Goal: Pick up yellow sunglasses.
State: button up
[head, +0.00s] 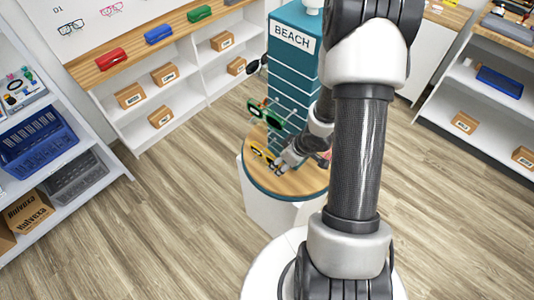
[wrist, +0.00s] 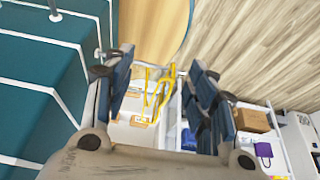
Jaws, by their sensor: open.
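The yellow sunglasses (head: 259,152) are at the left part of a round wooden-topped stand (head: 290,187), beside a teal tower marked BEACH (head: 292,72). In the wrist view thin yellow frame parts (wrist: 166,82) show between my two fingers. My gripper (head: 277,170) is open, low over the stand, just right of the sunglasses in the head view. In the wrist view my gripper (wrist: 160,82) has its fingers apart on both sides of the yellow frame. I cannot tell whether either finger touches it. Part of the stand is hidden behind my arm.
Green glasses (head: 262,114) sit on the tower's pegs above the stand, close to my wrist. The tower (wrist: 40,60) fills the left of the wrist view. White shelves (head: 195,85) with cartons and a rack with blue crates (head: 38,140) stand around. The wood floor at left is clear.

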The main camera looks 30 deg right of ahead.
aim_at(267, 154)
jog(key=shift+w+a+f+b, duration=0.2)
jog(key=shift+w+f, duration=0.05)
jog(key=shift+w, duration=0.25)
jog(key=shift+w+a+f+b, duration=0.2)
jog(key=shift+w+f, duration=0.05)
jog(key=shift+w, duration=0.2)
jog(key=shift+f, duration=0.15)
jog(key=shift+c, duration=0.2)
jog(key=c, duration=0.9)
